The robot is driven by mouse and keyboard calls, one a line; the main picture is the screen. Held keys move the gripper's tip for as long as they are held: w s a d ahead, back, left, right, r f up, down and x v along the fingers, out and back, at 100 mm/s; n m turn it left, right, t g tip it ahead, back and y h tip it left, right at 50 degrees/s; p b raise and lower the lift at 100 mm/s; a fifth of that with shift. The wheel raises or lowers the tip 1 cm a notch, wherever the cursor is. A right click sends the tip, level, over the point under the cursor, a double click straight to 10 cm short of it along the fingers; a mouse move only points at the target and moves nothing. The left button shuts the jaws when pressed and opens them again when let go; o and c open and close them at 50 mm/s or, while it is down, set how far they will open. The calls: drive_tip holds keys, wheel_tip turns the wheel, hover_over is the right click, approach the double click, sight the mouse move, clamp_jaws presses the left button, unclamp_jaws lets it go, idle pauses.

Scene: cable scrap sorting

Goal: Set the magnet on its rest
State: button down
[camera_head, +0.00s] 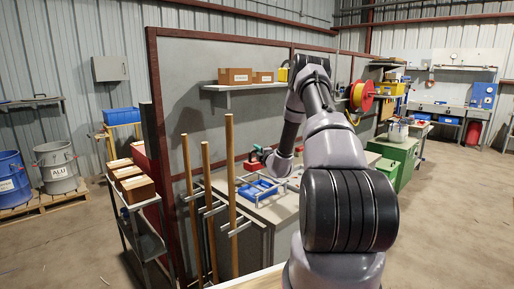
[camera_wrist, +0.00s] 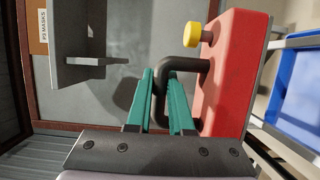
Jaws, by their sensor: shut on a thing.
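The magnet is a red block (camera_wrist: 228,75) with a black bent handle (camera_wrist: 188,64) and a yellow knob (camera_wrist: 193,33). My gripper (camera_wrist: 161,88) has teal fingers, shut on the black handle. The wrist view is turned sideways, with the blue tray side lower. In the head view the magnet (camera_head: 249,165) shows small and red beside my gripper (camera_head: 257,149), at the back of the bench. A grey strip runs along the magnet's underside in the wrist view. I cannot tell whether it is the rest or part of the magnet, nor whether the magnet touches anything below.
A blue tray (camera_head: 257,189) in a light metal frame lies on the bench, close to the magnet; it also shows in the wrist view (camera_wrist: 298,98). A wall shelf (camera_head: 243,87) with boxes hangs above. Upright wooden poles (camera_head: 231,190) stand at the bench's left front.

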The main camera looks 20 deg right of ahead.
drive_tip(key=shift+f, duration=2.9)
